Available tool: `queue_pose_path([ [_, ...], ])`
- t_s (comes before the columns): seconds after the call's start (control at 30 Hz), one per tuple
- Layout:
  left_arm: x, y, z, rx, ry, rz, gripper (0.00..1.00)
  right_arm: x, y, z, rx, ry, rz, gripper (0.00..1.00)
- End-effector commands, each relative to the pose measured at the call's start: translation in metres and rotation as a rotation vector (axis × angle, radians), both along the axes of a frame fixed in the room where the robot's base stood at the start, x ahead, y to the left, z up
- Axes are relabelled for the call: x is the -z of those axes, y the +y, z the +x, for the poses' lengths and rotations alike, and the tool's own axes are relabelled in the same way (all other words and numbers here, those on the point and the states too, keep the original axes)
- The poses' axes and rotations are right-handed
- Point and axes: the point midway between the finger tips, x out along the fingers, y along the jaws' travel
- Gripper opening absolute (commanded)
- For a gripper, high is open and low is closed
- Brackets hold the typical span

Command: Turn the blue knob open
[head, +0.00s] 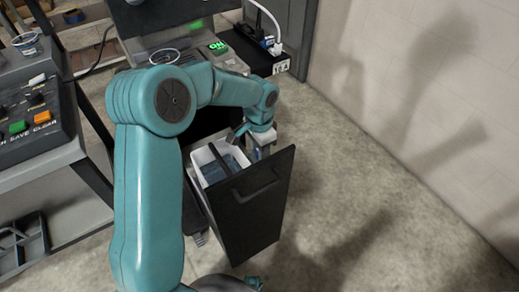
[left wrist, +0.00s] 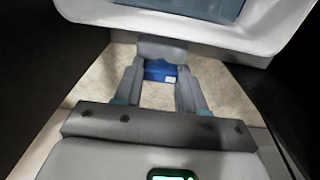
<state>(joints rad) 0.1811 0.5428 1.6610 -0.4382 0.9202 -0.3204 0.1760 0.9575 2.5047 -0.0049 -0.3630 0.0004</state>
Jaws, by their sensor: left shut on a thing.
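My left gripper (head: 262,150) is at the end of the teal arm. The gripper is shut on this blue part. Only a small face of the knob shows, so its turn angle cannot be told. The knob is not visible in the head view. My right gripper is in neither view.
The drawer front (head: 252,215) stands out over the floor, with a white bin (head: 203,160) behind it. A control panel (head: 38,122) with green and orange buttons is at left. A white plug and cable (head: 275,48) sit on the counter. Floor (head: 380,220) at right is clear.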

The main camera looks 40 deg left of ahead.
Motion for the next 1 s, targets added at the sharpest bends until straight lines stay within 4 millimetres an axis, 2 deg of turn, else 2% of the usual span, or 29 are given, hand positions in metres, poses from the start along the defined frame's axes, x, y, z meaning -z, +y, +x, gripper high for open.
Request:
queue_pose_path([
  [0.57, -0.0013, 0.0003, 0.0, -0.031, -0.001, 0.0, 0.1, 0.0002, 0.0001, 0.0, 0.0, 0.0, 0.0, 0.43],
  [0.6, -0.0013, 0.0003, 0.0, -0.03, -0.001, 0.0, 0.51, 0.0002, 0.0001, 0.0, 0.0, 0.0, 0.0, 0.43],
  [0.87, -0.0007, 0.0001, 0.0, -0.028, 0.0, 0.0, 0.51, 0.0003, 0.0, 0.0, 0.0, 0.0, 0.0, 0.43],
  [1.0, -0.0097, 0.0001, 0.0006, -0.028, -0.002, 0.0, 0.51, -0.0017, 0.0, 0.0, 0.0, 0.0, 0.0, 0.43],
])
